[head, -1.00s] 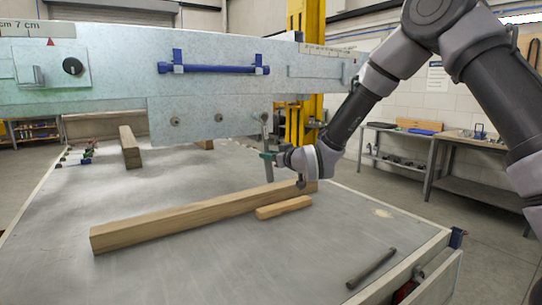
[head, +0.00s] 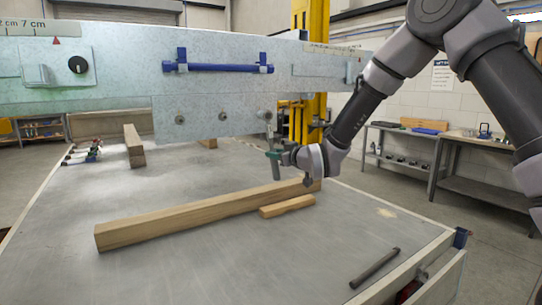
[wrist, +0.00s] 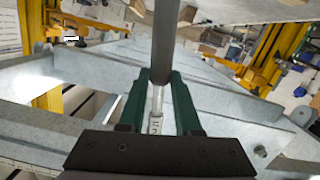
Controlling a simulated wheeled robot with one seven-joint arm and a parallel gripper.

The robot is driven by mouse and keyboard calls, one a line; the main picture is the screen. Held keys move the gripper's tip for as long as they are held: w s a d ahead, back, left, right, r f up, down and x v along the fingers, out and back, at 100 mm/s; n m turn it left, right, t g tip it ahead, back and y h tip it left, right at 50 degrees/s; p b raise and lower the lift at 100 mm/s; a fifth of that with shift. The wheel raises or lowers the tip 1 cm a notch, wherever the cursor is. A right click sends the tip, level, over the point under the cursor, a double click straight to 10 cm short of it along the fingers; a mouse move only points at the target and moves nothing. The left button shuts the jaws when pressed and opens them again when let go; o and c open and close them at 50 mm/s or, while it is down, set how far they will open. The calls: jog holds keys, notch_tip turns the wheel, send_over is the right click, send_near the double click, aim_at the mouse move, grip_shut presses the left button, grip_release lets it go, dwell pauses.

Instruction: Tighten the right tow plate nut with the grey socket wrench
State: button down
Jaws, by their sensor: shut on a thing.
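The pale metal tow plate (head: 200,130) hangs below the long galvanized beam and carries three nuts in a row. The left nut (head: 179,119) and the middle nut (head: 222,116) show clear; the right nut (head: 264,115) is at the plate's right end. The grey socket wrench (head: 269,130) stands nearly upright, its upper end at or close beside the right nut; I cannot tell whether the socket is seated. My gripper (head: 273,155) is shut on the wrench shaft below the plate. In the wrist view, the green fingers (wrist: 160,100) clasp the grey shaft (wrist: 165,45).
A long timber (head: 200,217) and a short wood block (head: 287,207) lie on the grey table below my gripper. A dark rod (head: 375,268) lies at the front right. A blue handle (head: 218,67) is on the beam. A yellow post (head: 310,90) stands behind.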

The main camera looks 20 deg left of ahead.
jog(key=w+d+r+n+t, duration=0.1)
jog(key=w+d+r+n, duration=0.4)
jog(key=n, duration=0.3)
jog(key=shift+w+d+r+n+t+h, duration=0.4)
jog(key=shift+w+r, duration=0.15)
jog(key=shift+w, duration=0.2)
jog(key=shift+s+a+f+m, duration=0.2)
jog(key=shift+s+f+m, duration=0.05)
jog(key=shift+f+m, duration=0.15)
jog(key=shift+s+a+f+m, duration=0.2)
jog(key=shift+f+m, duration=0.2)
